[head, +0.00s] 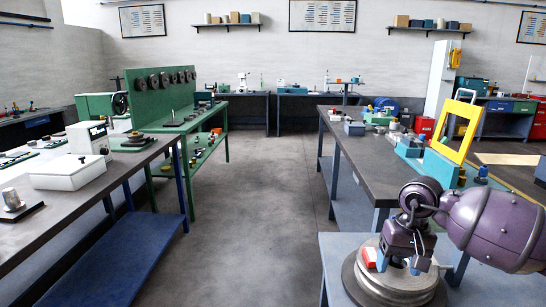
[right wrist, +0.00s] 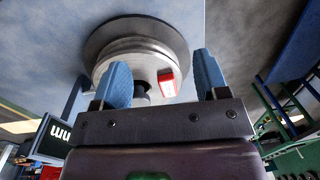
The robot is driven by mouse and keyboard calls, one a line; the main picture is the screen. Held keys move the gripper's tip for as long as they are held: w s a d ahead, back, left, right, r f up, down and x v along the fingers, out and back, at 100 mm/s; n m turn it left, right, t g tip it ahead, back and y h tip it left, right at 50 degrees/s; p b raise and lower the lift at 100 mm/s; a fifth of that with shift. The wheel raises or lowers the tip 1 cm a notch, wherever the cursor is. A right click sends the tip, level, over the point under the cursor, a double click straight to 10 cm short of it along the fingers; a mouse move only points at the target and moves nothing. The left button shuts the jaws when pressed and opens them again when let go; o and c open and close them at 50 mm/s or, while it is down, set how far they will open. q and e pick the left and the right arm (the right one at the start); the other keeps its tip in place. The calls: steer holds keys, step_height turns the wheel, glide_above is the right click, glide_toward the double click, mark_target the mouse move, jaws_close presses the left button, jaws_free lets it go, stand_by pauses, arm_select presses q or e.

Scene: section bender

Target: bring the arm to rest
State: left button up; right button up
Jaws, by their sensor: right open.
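My right arm comes in from the right in the head view, purple and bulky. Its right gripper (head: 399,266) points down over a round stepped metal disc stack (head: 368,290) at the front right. In the right wrist view the two blue fingers of the right gripper (right wrist: 160,66) stand wide apart with nothing held between them. The disc stack (right wrist: 112,38) shows beyond them. A small red and white block (head: 370,257) is by the fingers on the disc stack; it also shows in the right wrist view (right wrist: 167,83). I cannot tell whether a finger touches it. My left gripper is out of view.
The disc stack stands on a blue-grey table (head: 338,254). Behind it, a long bench (head: 352,152) carries a yellow frame (head: 457,132) and teal blocks close to my arm. A left bench (head: 28,222) holds instruments. The grey floor (head: 262,210) between is clear.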

steer(key=s+a+f+m+t+y, duration=0.25)
steer(key=s+a+m+y, duration=0.25)
steer(key=a+m+y, duration=0.5)
steer(key=s+a+f+m+t+y, duration=0.2)
steer(key=s+a+f+m+y, duration=0.4)
steer(key=m, duration=0.7)
steer(key=s+d+f+m+t+h, duration=0.1)
steer(key=d+f+m+t+h, duration=0.4)
steer(key=m, duration=1.1)
steer(key=s+d+f+m+t+h, duration=0.1)
steer(key=d+f+m+t+h, duration=0.2)
steer(key=d+m+t+h, duration=0.8)
steer(key=s+f+m+g+h, duration=0.1)
steer(key=s+f+m+g, duration=0.8)
steer(key=m, duration=1)
steer(key=s+f, duration=0.2)
steer(key=s, duration=0.2)
steer(key=shift+s+d+f+m, duration=0.25)
steer(key=shift+d+f+m, duration=0.05)
steer(key=shift+f+m, duration=0.1)
